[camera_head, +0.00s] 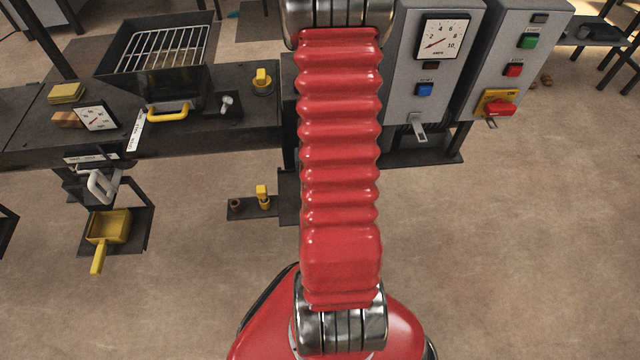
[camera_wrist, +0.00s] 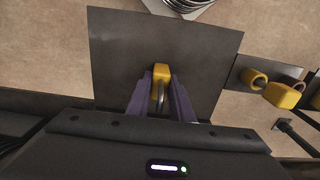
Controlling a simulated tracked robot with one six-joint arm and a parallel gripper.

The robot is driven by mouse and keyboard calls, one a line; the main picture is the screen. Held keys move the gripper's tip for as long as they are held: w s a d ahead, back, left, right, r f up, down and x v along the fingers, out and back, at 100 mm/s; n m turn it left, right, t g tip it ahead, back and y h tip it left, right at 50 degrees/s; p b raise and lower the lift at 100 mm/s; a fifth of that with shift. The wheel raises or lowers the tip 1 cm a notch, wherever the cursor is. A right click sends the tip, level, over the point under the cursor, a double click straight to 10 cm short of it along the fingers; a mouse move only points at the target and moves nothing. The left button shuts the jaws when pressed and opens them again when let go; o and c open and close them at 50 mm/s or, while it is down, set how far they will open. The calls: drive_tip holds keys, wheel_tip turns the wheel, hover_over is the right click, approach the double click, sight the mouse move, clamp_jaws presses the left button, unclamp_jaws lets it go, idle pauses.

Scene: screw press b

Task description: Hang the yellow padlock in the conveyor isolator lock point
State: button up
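In the wrist view, the yellow padlock (camera_wrist: 161,71) is between the two purple fingers of my gripper (camera_wrist: 160,88). The fingers appear shut on it. Its grey shackle (camera_wrist: 160,98) points toward the camera and its yellow body points away. A dark plate (camera_wrist: 115,55) lies behind it; I cannot tell the distance to it. In the head view my arm hides the gripper and padlock. A red-handled switch on a yellow plate (camera_head: 486,103) is on the right grey cabinet. I cannot read which label marks the conveyor isolator.
A dark bench (camera_head: 215,140) with a grill tray (camera_head: 165,52) stands at left. A gauge cabinet (camera_head: 425,75) stands right of my arm. A low bracket (camera_head: 244,210) holds a small yellow item (camera_head: 263,192). Yellow parts (camera_wrist: 282,95) show right in the wrist view. Floor at lower right is clear.

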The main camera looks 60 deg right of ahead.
drive_tip(key=o, duration=0.4)
drive_tip(key=shift+r, duration=0.15)
drive_tip(key=shift+r, duration=6)
